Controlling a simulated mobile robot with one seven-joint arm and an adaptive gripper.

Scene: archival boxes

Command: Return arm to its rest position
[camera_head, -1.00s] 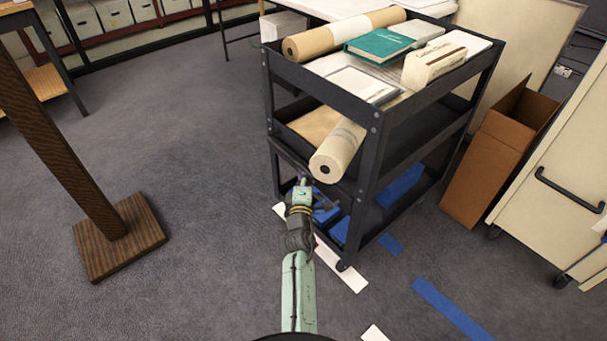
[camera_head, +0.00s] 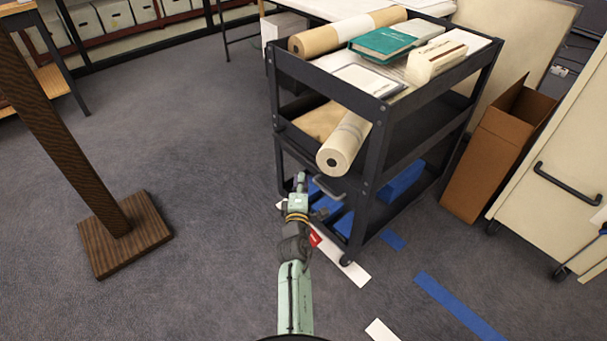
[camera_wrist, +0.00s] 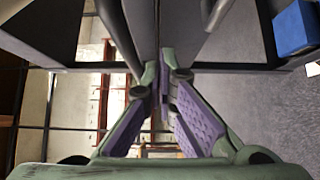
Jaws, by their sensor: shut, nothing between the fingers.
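My gripper (camera_head: 300,182) is at the end of my green arm, low beside the left front corner of the dark cart (camera_head: 372,150). In the wrist view my gripper (camera_wrist: 163,75) has its purple-padded fingers drawn together, with nothing between them. Dark bars of a frame show close beyond the fingertips. I cannot tell whether the fingers touch the cart. A cream paper roll (camera_head: 343,143) sticks out of the cart's middle shelf, above and right of my gripper.
A teal book (camera_head: 381,43) and a brown roll (camera_head: 312,42) lie on the cart's top. Right stand an open cardboard box (camera_head: 488,165) and a cream cabinet (camera_head: 560,165). A wooden post's base (camera_head: 135,245) stands left. The carpet between post and cart is clear.

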